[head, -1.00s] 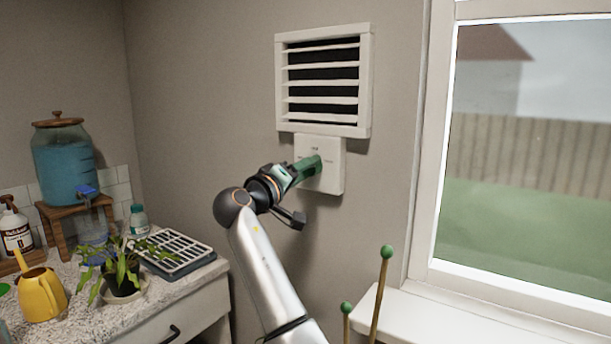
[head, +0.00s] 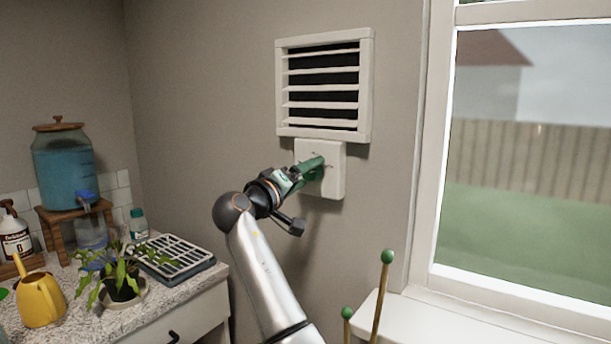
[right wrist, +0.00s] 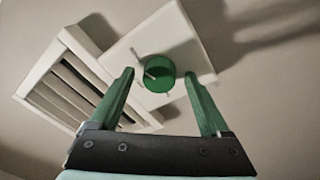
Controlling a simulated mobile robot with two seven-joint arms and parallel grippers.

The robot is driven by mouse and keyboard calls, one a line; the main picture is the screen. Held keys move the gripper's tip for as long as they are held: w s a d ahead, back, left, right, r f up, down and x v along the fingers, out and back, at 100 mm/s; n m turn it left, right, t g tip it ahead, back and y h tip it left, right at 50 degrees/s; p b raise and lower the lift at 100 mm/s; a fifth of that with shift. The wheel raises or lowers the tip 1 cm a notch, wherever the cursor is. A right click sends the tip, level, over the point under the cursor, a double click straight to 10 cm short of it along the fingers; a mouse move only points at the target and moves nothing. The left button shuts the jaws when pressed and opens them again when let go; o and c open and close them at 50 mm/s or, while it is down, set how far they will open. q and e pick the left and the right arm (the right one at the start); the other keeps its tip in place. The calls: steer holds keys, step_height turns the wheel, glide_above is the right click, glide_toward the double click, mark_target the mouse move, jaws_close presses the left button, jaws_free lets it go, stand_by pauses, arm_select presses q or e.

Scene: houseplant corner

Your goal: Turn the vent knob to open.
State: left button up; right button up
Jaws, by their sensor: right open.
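The vent knob (right wrist: 158,74) is round and green, with a pale pointer bar across its edge, on a white square plate (right wrist: 190,40). The plate also shows in the head view (head: 335,172) below the white slatted vent (head: 324,84), which has dark gaps between its slats. My right gripper (head: 314,168) is at the plate and hides the knob in the head view. In the right wrist view its green fingers are spread, one on each side of the knob, with gaps between. My left gripper is not in view.
A window (head: 530,150) with a white sill is to the right. Two green-topped sticks (head: 381,300) rise in front of the sill. At the left, a counter holds a potted plant (head: 121,276), yellow watering can (head: 40,298), drain tray (head: 172,257) and water dispenser (head: 64,165).

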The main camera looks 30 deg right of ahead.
steer(key=b+v, duration=0.1)
steer(key=v, duration=1.1)
steer(key=shift+a, duration=0.25)
steer(key=shift+s, duration=0.1)
